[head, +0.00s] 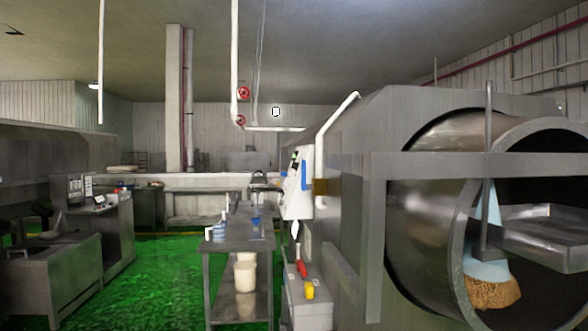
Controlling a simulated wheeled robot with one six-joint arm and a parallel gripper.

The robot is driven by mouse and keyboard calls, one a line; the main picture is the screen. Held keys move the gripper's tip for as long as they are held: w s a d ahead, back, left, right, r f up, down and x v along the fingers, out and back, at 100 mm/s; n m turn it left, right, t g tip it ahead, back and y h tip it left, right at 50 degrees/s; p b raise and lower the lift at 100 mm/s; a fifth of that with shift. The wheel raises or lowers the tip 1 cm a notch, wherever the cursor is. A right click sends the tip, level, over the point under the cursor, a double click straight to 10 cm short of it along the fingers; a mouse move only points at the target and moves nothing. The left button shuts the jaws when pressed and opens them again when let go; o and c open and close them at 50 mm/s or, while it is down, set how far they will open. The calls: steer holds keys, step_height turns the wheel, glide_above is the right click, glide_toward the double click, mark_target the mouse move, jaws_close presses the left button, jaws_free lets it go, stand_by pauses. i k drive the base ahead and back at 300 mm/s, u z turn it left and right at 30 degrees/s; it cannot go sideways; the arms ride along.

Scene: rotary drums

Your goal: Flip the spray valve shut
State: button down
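My gripper is not in view. No part is clearly marked as the spray valve. A blue lever-like part (304,175) shows on the white control box (297,195) at the side of the large drum machine; it is too small to tell its position. Two red valve wheels, an upper one (243,92) and a lower one (240,120), sit on the white pipe (235,50) further back. A red part (301,268) and a yellow part (309,290) show low beside the machine.
The big grey drum (430,240) fills the right side, with a blue-and-tan brush (492,285) in its opening. A metal table (240,235) stands mid-view. Grey cabinets (70,275) stand at left. Green floor (160,270) is open between them.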

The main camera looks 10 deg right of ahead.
mark_target(304, 186)
steer(key=u, duration=0.45)
steer(key=i, duration=1.2)
steer(key=z, duration=0.55)
